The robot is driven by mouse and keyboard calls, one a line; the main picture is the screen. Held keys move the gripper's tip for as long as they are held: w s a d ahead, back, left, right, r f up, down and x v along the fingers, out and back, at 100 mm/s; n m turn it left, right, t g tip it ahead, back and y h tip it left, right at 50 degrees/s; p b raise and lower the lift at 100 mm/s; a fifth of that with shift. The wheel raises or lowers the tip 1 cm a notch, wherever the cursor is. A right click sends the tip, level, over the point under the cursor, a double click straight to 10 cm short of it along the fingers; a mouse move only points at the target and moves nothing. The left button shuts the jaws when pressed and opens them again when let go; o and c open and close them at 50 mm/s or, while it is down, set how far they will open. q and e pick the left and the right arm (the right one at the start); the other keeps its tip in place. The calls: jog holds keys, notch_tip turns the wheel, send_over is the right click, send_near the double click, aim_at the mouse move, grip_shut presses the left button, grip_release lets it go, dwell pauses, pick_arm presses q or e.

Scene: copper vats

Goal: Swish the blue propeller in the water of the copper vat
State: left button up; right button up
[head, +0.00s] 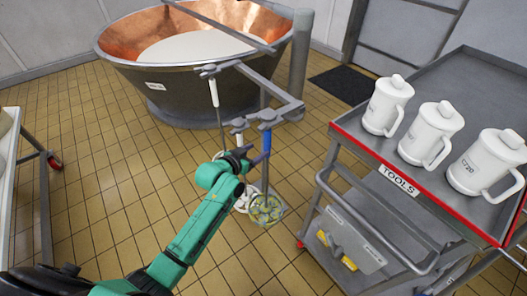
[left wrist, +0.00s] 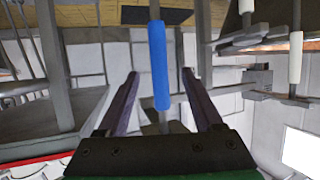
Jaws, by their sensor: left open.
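The blue propeller hangs upright from a grey rack, its blue handle (head: 266,139) near the top and its round yellowish wire head (head: 266,208) just above the floor. My left gripper (head: 256,156) is open at the handle's lower part. In the left wrist view the blue handle (left wrist: 158,65) stands between the two open fingers (left wrist: 160,76), with a gap on each side; I cannot tell how deep it sits between them. The copper vat (head: 180,83) stands behind, holding whitish liquid (head: 192,48). My right gripper is not in view.
The grey rack (head: 285,108) also carries white-handled tools (head: 213,92) left of the blue one. A TOOLS cart (head: 400,180) with several white lidded jugs (head: 430,133) stands close on the right. A pale table edge (head: 10,150) is at left. Tiled floor (head: 130,200) between is clear.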

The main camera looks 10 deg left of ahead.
aim_at(265, 147)
pick_arm(q)
jog(key=shift+w+d+f+b, duration=0.4)
jog(key=shift+w+b, duration=0.1)
jog(key=shift+b, duration=0.1)
jog(key=shift+w+d+f+b, duration=0.35)
jog(key=shift+w+b, duration=0.15)
jog(key=shift+b, duration=0.1)
jog(key=b+x, duration=0.2)
jog(key=x, duration=0.1)
jog(key=b+x, duration=0.1)
jog(key=shift+w+a, duration=0.25)
jog(key=shift+w, duration=0.05)
jog(key=shift+w+d, duration=0.2)
jog(key=shift+w, duration=0.05)
jog(key=shift+a, duration=0.1)
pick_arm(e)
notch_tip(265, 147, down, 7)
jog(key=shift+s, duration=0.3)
pick_arm(q)
grip_shut()
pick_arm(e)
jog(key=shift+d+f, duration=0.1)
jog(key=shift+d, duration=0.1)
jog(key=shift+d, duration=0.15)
